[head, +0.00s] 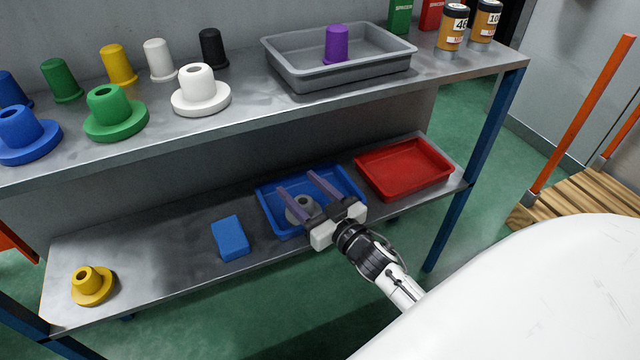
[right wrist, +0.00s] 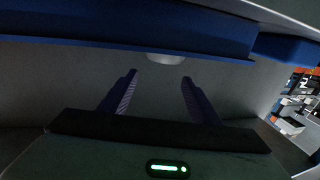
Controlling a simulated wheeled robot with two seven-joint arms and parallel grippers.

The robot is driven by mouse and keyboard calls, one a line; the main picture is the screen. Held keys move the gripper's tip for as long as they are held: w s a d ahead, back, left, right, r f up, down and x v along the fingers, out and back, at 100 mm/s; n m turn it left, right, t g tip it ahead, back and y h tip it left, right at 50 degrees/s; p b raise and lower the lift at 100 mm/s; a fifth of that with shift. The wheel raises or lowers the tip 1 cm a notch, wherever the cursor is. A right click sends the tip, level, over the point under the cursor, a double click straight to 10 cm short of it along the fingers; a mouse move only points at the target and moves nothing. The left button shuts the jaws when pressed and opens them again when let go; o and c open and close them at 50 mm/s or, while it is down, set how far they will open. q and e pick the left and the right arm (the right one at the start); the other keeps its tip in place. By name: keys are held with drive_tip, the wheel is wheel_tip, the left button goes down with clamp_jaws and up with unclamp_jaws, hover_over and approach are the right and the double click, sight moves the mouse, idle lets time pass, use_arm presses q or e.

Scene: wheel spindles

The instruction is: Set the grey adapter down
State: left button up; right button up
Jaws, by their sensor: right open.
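The grey adapter (head: 301,211) sits in the blue tray (head: 267,222) on the lower shelf. My right gripper (head: 296,181) comes in from the lower right and reaches over the tray. Its two purple-grey fingers are spread apart and hold nothing, with the adapter showing between and below them. In the right wrist view the open fingers (right wrist: 159,76) have an empty gap between them. A small pale rounded piece (right wrist: 165,58), probably the adapter, shows beyond the tips below a blue wall. I cannot tell whether a finger touches the adapter. My left gripper is out of view.
A red tray (head: 404,170) stands right of the blue tray, a blue block (head: 230,238) to its left. A yellow adapter (head: 92,285) sits at the shelf's left end. The upper shelf holds coloured adapters, a grey tray (head: 340,77) with a purple piece, and cans.

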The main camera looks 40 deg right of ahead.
drive_tip(key=s+p, duration=0.1)
drive_tip(key=s, duration=0.7)
drive_tip(key=shift+s, duration=0.2)
idle(1.0)
